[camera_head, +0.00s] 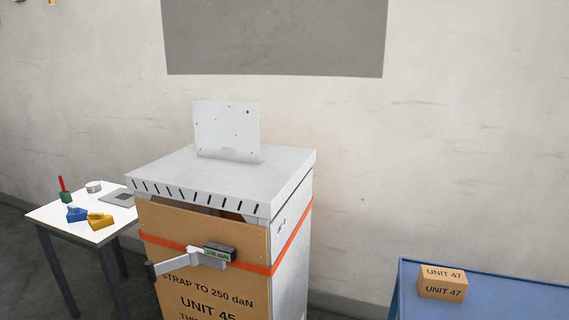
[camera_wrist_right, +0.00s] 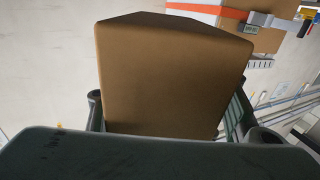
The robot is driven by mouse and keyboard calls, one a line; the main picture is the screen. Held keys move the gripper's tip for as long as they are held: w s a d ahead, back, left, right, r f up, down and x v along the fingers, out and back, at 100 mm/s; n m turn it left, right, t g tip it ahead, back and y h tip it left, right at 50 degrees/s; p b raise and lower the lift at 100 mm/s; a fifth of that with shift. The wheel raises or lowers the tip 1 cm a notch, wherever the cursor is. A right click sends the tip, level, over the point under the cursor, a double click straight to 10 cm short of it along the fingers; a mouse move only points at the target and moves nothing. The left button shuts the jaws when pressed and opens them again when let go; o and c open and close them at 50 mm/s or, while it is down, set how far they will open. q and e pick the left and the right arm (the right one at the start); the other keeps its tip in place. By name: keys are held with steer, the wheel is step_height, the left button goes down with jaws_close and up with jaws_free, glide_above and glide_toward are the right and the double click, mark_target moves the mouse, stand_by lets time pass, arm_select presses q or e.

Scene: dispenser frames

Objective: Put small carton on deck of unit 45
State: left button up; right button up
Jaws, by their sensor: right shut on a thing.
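A plain brown carton (camera_wrist_right: 170,75) fills the middle of the right wrist view. My right gripper (camera_wrist_right: 168,112) is shut on it, with a dark finger at each side. Neither this carton nor the right gripper shows in the head view. Unit 45 (camera_head: 205,285) stands in the middle of the head view, a white cabinet with a cardboard front marked UNIT 45. Its light grey top deck (camera_head: 275,165) bears only an upright white plate (camera_head: 228,130) with small holes. Part of the strapped unit also shows at the upper right of the wrist view. My left gripper is not in view.
An orange strap (camera_head: 288,240) with a tensioner (camera_head: 218,252) runs around unit 45. A white table (camera_head: 100,235) at left holds blue and yellow pieces and small items. A blue table (camera_head: 520,295) at right bears a carton (camera_head: 443,282) marked UNIT 47.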

steer(key=shift+s+d+r+h, duration=0.2)
steer(key=shift+d+r+h, duration=0.1)
steer(key=shift+d, duration=0.15)
steer(key=shift+f+m, duration=0.1)
steer(key=shift+m, duration=0.2)
stand_by(0.8)
steer(key=w+a+r+n+g+y, duration=0.2)
steer(key=w+a+n+g+y, duration=0.2)
steer(key=a+y, duration=0.4)
steer(key=w+a+r+n+g+y, duration=0.3)
steer(key=w+a+n+g+y, duration=0.1)
steer(key=a+n+y, duration=0.4)
steer(key=shift+a+n+g, duration=0.4)
steer(key=shift+a+g, duration=0.15)
steer(key=shift+g, duration=0.35)
